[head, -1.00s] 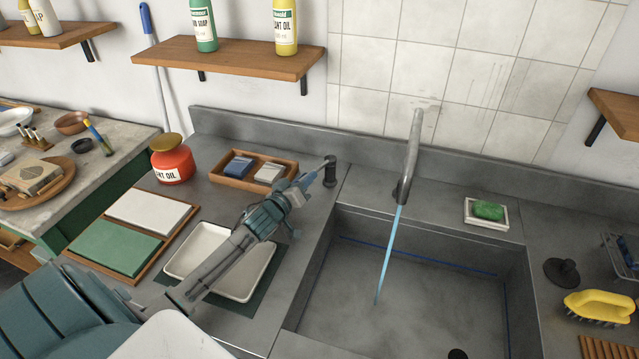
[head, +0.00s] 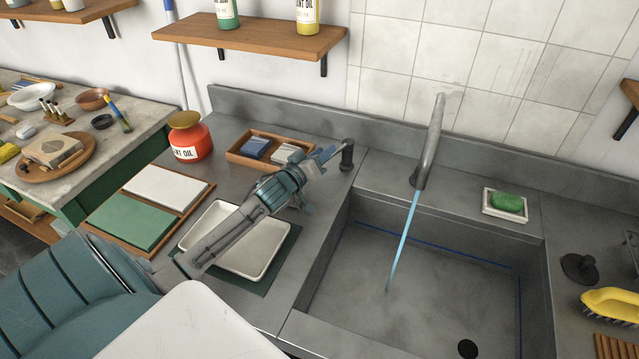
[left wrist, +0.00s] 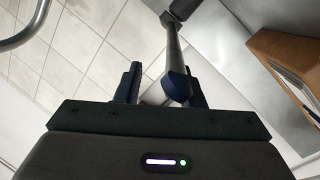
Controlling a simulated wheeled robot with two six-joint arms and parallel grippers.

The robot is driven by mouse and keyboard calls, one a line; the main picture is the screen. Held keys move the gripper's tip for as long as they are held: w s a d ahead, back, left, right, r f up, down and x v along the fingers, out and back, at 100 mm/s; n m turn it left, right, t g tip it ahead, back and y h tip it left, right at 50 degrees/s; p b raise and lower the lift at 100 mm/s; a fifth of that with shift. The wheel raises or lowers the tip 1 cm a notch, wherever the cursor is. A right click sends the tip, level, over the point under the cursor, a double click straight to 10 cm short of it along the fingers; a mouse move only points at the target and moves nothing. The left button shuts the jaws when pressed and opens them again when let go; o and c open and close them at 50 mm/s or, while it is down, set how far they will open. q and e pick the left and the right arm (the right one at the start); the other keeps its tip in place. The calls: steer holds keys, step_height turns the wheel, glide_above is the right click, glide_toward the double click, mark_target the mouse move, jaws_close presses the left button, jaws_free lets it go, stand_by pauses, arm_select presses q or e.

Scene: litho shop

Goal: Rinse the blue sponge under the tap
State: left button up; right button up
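A blue block (head: 255,146), apparently the blue sponge, lies in a wooden tray (head: 234,158) left of the sink, beside a pale block. The tap (head: 431,140) stands behind the sink, and a blue stream of water (head: 403,240) runs from it into the basin. My left gripper (head: 328,158) is at the dark tap lever (head: 347,153) at the sink's back left corner. In the left wrist view its fingers (left wrist: 163,88) are apart, with the lever's rod (left wrist: 173,50) in front of and partly between them; contact is unclear. My right gripper is out of view.
A green sponge (head: 508,201) sits in a white dish right of the tap. A red oil container (head: 190,142) stands left of the wooden tray, and an empty white tray (head: 262,260) lies below my left arm. A yellow brush (head: 612,302) lies at the right.

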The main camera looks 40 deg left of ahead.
arm_select(q)
steer(key=s+d+r+b, duration=0.2)
steer(key=s+d+b, duration=0.2)
steer(key=s+d, duration=0.5)
steer(key=s, duration=0.4)
steer(key=shift+r, duration=0.2)
steer(key=shift+s, duration=0.1)
